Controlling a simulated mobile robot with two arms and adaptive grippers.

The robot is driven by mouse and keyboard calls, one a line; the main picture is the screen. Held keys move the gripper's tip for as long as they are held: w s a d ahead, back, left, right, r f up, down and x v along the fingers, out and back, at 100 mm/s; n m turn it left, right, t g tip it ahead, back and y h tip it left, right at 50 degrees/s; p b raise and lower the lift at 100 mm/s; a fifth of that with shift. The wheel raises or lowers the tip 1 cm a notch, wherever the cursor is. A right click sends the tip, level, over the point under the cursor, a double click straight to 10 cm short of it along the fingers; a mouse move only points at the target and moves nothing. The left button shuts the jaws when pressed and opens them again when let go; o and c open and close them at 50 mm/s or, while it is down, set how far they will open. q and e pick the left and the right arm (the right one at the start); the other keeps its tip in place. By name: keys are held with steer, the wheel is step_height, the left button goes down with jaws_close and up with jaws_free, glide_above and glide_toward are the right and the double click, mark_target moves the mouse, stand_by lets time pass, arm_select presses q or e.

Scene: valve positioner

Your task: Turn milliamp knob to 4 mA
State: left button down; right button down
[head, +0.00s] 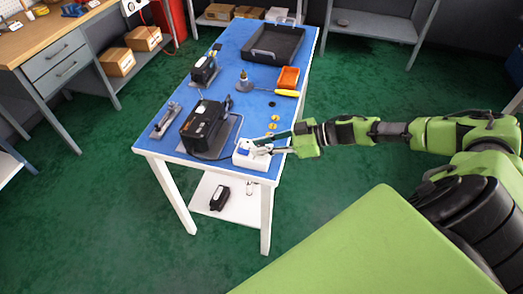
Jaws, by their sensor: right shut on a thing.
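A small white box (243,160) sits at the near right corner of the blue-topped table. I take it to be the unit with the milliamp knob. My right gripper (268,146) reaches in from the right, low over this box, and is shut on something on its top. The knob itself and its scale are hidden by the fingers or too small to read. A black valve positioner (203,123) on a grey plate stands just left of the white box, with a dark cable between them. My left gripper is not in view.
The blue table top (226,83) also holds a black tray (284,43), an orange bin (288,78), a yellow-handled screwdriver (284,92), another black device (204,69) and small brass parts (273,125). A wooden workbench (52,35) stands at left. Green floor around the table is clear.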

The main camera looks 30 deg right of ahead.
steer(key=n+g+y+b, duration=0.1)
steer(key=g+b, duration=0.1)
steer(key=n+g+y+b, duration=0.1)
steer(key=n+b, duration=0.1)
steer(key=n+g+b, duration=0.1)
steer(key=n+g, duration=0.1)
steer(key=shift+w+f+g+y+b, duration=0.15)
steer(key=shift+f+g+y+b, duration=0.15)
steer(key=shift+y+b, duration=0.1)
steer(key=shift+r+n+g+b, duration=0.25)
steer(key=shift+n+g+b, duration=0.75)
steer(key=shift+n+b, duration=0.15)
steer(key=shift+y, duration=0.3)
steer(key=c, duration=1.8)
jaws_free()
steer(key=shift+a, duration=0.15)
steer(key=shift+c, duration=0.2)
steer(key=v, duration=1.2)
